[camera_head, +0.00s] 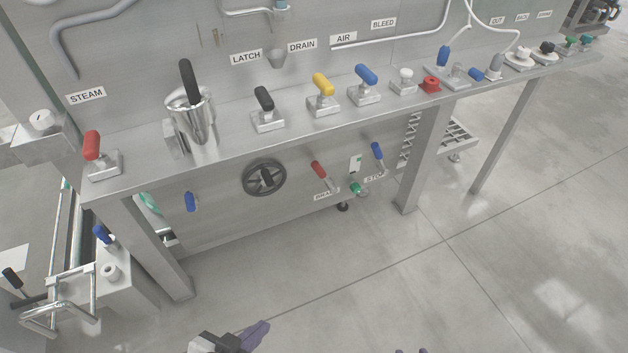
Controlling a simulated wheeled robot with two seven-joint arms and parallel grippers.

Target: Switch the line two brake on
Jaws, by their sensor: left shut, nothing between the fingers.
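A red-handled lever (318,170) sits on the lower front panel, below the shelf. A small label (326,193) under it seems to read BRAKE, but the print is too small to be sure. I cannot tell which line it belongs to. My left gripper (256,336), with purple fingers, is at the bottom edge over the floor, shut and empty, well below and apart from the lever. Small purple tips of my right gripper (410,351) just show at the bottom edge; their opening cannot be told.
A blue-handled lever (377,151) and a green knob (355,188) are right of the red lever. A black handwheel (264,178) is left of it. The steel shelf (225,145) overhangs them, carrying several coloured handles and a metal jug (196,122). The floor in front is clear.

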